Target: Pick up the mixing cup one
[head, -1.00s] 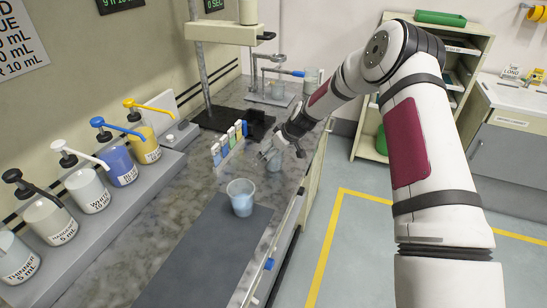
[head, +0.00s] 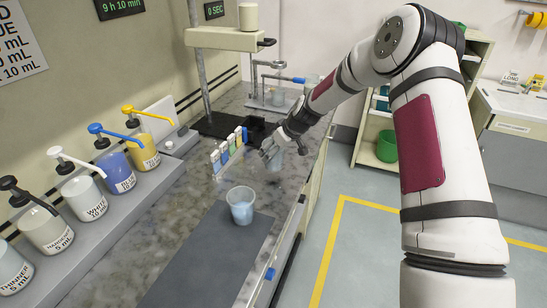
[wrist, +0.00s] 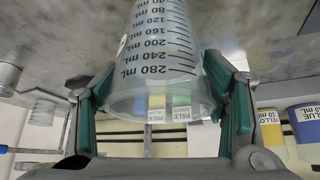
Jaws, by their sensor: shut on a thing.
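In the wrist view, a clear cup (wrist: 155,62) with black mL markings stands between the two green-padded fingers of my gripper (wrist: 165,105). The fingers are shut on it from both sides, near its wide rim. In the head view, my gripper (head: 270,148) is at the counter's right side with this cup (head: 276,161) partly hidden by the fingers. I cannot tell whether the cup touches the counter. I can read no cup number.
Pump bottles, including a blue one (head: 117,170), line the left ledge. A row of small labelled items (head: 226,150) stands just left of my gripper. A stand with a dark base (head: 222,124) and a lever device (head: 270,95) are behind. The counter's right edge is close.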

